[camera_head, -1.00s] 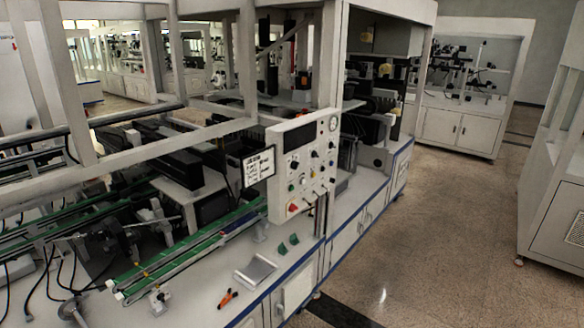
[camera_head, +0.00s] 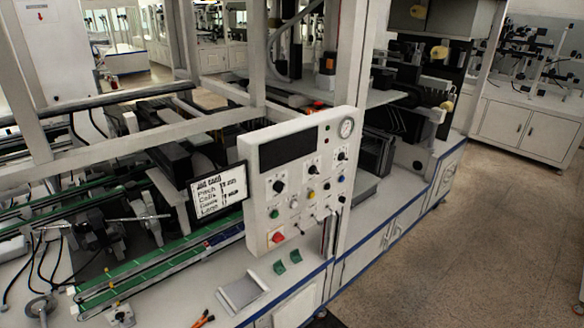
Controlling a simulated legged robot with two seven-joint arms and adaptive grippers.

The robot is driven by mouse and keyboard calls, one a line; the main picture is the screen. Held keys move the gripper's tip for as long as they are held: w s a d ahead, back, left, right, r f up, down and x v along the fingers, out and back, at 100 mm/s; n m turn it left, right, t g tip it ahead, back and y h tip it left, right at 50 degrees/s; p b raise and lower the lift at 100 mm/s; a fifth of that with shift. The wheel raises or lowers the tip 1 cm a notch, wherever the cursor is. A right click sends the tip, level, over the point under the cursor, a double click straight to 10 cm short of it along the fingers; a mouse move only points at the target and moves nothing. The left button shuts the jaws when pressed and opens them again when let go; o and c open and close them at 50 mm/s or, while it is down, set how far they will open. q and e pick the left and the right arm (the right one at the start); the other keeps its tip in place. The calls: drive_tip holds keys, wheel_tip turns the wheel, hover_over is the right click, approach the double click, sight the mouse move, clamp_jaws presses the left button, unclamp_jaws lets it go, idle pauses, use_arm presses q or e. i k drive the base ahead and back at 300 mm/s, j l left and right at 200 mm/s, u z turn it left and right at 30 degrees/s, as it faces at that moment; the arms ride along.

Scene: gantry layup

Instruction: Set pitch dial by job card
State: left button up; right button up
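The job card (camera_head: 218,188) is a white card in a black frame, fixed at the left edge of the control panel. Its title and lines starting "Pitch" and "Cells" can be made out, but the values are too blurred to read surely. The control panel (camera_head: 256,211) is an off-white upright box with a dark display (camera_head: 287,149), a round gauge (camera_head: 346,128) and several black dials. One black dial (camera_head: 279,186) is at upper left and another (camera_head: 342,156) at upper right. Their labels are too small to read, so I cannot tell which is the pitch dial. Neither gripper is in view.
A white bench with a blue edge runs below the panel. On it are a metal tray (camera_head: 243,291), two small green blocks (camera_head: 280,267) and an orange-handled tool (camera_head: 203,319). Green conveyor rails (camera_head: 160,264) lie at left. Grey frame posts stand around. Open speckled floor (camera_head: 450,255) is at right.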

sight(279, 186)
drive_tip(key=i+l+u, duration=0.1)
drive_tip(key=l, duration=0.3)
drive_tip(key=i+l+u, duration=0.1)
drive_tip(key=l, duration=0.3)
drive_tip(key=i+l+u, duration=0.1)
drive_tip(key=i+l, duration=0.15)
drive_tip(key=l, duration=0.2)
drive_tip(key=i+l+u, duration=0.1)
drive_tip(key=l, duration=0.3)
drive_tip(key=i+l+u, duration=0.1)
drive_tip(key=l, duration=0.35)
